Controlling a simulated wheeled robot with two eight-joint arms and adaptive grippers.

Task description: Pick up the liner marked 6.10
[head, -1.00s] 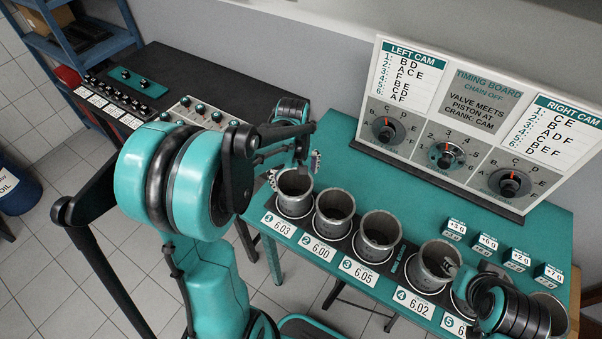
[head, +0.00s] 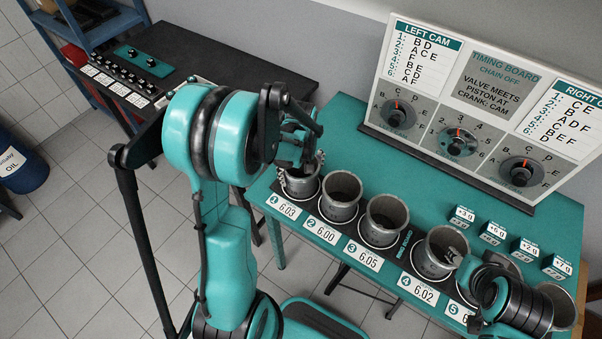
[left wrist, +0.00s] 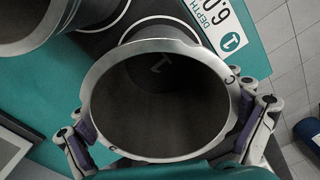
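Cylinder liners stand in a numbered row on the teal bench. The visible tags read 6.03, 6.00, 6.05 and 6.02. The fifth tag (head: 457,312) is partly covered, and no 6.10 can be read. My left gripper (head: 301,172) is at liner 1 (head: 303,190), whose tag (head: 284,205) reads 6.03. In the left wrist view, my left gripper's fingers (left wrist: 165,122) lie on either side of that liner's rim (left wrist: 160,45); I cannot tell whether they press on it. My right gripper (head: 468,272) is over the fifth place beside liner 4 (head: 446,250); its fingers are unclear.
The timing board (head: 475,110) stands along the back of the bench. Several small weight boxes (head: 493,232) sit to the right. Liner 2 (head: 341,197) stands close beside liner 1. A dark side table (head: 200,75) is at the left.

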